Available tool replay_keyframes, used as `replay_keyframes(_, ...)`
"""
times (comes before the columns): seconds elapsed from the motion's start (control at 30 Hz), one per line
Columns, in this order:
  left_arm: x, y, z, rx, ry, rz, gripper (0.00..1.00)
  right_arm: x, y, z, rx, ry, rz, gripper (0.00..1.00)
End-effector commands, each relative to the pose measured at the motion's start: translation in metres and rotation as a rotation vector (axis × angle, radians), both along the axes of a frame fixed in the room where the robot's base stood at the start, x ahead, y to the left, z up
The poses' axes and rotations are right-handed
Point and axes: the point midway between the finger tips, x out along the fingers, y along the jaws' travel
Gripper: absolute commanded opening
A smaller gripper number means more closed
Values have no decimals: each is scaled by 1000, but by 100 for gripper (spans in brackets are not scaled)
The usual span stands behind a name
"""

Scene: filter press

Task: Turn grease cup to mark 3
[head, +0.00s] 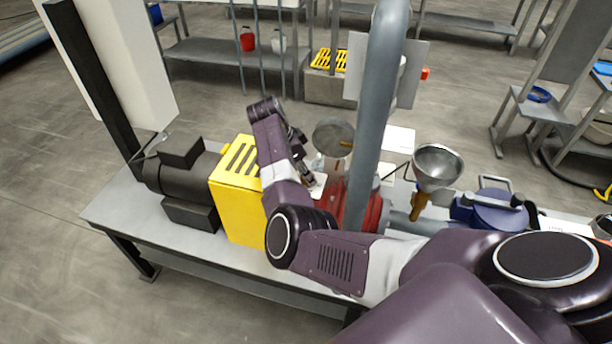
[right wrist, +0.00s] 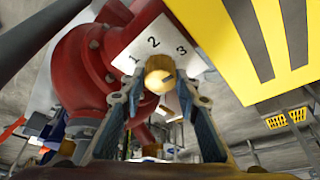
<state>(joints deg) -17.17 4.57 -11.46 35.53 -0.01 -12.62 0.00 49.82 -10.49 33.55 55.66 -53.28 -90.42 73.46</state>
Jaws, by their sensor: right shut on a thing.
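The brass grease cup (right wrist: 158,72) shows in the right wrist view, in front of a white plate (right wrist: 163,40) with the marks 1, 2 and 3. A small dark line is on the cup's face; I cannot tell exactly which mark it points to. My right gripper (right wrist: 160,86) has its two fingers on either side of the cup and is shut on it. In the head view, my right gripper (head: 309,181) is beside the red pump (head: 372,212), and the cup is hidden there. My left gripper is not in view.
A yellow slotted guard (head: 236,200) and a black motor (head: 182,178) stand left of the pump on the grey bench (head: 120,215). A thick grey pipe (head: 376,110) rises beside my gripper. A metal funnel (head: 438,165) and a blue part (head: 490,212) are farther right.

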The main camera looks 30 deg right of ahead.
Motion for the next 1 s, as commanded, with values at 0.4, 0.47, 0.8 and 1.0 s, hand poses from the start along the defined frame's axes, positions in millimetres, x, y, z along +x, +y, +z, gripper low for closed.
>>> replay_keyframes(0.4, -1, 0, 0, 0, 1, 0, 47, 2, -1, 3, -2, -7, -5, 35)
replay_keyframes(0.47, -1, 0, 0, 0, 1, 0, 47, 2, 0, 3, -2, -6, -4, 41)
replay_keyframes(0.8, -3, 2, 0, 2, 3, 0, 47, 1, 0, 2, 0, -3, -3, 47)
replay_keyframes(1.0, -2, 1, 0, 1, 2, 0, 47, 3, 9, 23, -1, -7, -1, 47)
